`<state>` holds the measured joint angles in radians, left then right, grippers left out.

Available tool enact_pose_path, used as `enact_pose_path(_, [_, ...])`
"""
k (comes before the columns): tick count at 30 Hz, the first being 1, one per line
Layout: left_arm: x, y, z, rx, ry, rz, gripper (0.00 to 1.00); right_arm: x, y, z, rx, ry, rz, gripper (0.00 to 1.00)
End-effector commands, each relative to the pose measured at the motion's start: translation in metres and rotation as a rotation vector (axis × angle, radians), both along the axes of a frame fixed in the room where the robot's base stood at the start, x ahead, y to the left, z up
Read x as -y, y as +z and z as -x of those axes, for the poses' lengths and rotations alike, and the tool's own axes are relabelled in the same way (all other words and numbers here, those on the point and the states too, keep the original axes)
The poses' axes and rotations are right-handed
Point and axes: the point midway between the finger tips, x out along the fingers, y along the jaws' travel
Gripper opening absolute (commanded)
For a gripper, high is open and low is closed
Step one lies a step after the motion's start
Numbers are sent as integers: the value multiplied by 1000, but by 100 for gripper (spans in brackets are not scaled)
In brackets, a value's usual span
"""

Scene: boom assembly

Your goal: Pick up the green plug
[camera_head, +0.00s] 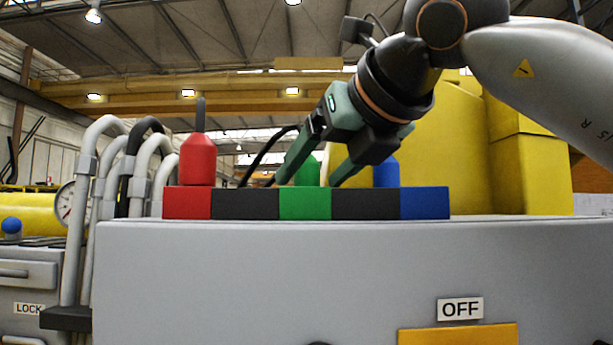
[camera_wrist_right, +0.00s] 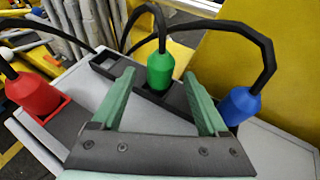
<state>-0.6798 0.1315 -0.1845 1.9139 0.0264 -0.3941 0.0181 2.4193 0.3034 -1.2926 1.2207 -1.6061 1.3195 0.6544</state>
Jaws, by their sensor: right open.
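The green plug (camera_head: 307,172) stands upright in the green section (camera_head: 305,204) of a coloured block row on top of the grey cabinet. My right gripper (camera_head: 302,184) reaches down from the upper right, its two green fingers open around the plug, one on each side in the head view. In the right wrist view the green plug (camera_wrist_right: 160,72) shows beyond and between the open fingers (camera_wrist_right: 163,90), with a black cable arching from its top. Contact is not visible. My left gripper is not in view.
A red plug (camera_head: 197,160) stands to the left and a blue plug (camera_head: 386,173) to the right, close to my right gripper. Their black cables arch up in the wrist view. Grey pipes (camera_head: 80,215) rise at the left. The cabinet top (camera_head: 520,222) is clear at the right.

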Motion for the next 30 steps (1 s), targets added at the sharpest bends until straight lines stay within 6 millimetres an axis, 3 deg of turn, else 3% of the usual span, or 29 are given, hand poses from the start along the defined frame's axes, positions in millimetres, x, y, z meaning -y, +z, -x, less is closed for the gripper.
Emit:
enact_pose_path(9, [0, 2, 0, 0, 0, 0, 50, -3, -3, -6, -1, 1, -1, 77])
enact_pose_path(30, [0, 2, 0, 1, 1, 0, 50, -3, -3, -6, 0, 1, -2, 0])
